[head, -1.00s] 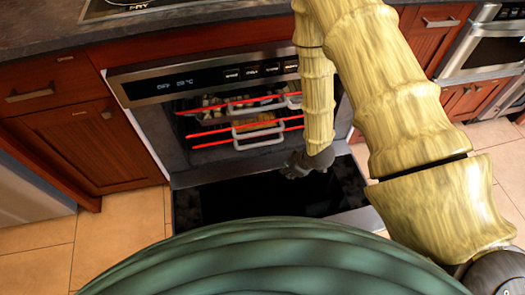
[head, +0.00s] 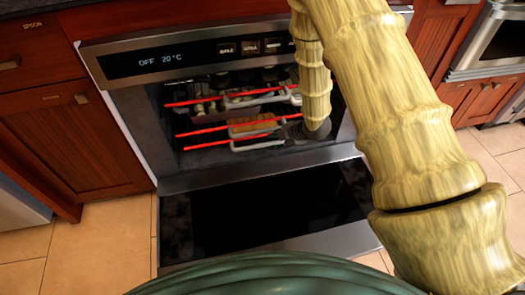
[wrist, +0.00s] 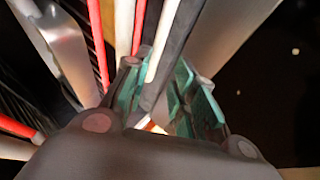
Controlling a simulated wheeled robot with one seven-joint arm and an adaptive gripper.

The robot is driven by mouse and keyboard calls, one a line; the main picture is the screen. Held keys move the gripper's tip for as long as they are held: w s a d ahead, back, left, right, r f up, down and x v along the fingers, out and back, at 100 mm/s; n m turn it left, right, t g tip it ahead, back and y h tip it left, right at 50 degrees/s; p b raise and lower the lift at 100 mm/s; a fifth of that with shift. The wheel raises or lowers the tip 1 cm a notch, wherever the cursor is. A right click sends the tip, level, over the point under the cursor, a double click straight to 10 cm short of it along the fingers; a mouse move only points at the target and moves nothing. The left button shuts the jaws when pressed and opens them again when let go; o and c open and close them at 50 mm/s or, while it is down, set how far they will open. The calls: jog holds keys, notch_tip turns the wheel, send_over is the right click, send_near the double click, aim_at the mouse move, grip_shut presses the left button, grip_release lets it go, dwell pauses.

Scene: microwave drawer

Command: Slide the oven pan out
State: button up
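The oven (head: 150,130) is open, with its dark glass door (head: 265,212) lowered flat in front. Two pans with pale looped handles sit inside, an upper pan (head: 262,97) and a lower pan (head: 258,148); I cannot tell which the task means. My gripper (head: 306,131) is inside the opening at the right end of the lower pan. In the wrist view my gripper (wrist: 160,98) has its two green-padded fingers apart. A pale bar and a dark grey bar (wrist: 166,75) run between or just beyond them. Contact is unclear.
Red-edged racks (head: 215,131) cross the oven interior. The control panel (head: 190,55) is above the opening. Wooden cabinets (head: 65,140) flank the oven. My arm hides the oven's right side. The lowered door is bare.

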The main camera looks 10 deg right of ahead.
aim_at(261, 146)
jog(key=b+x, duration=0.4)
jog(key=x, duration=0.7)
jog(key=shift+w, duration=0.15)
grip_shut()
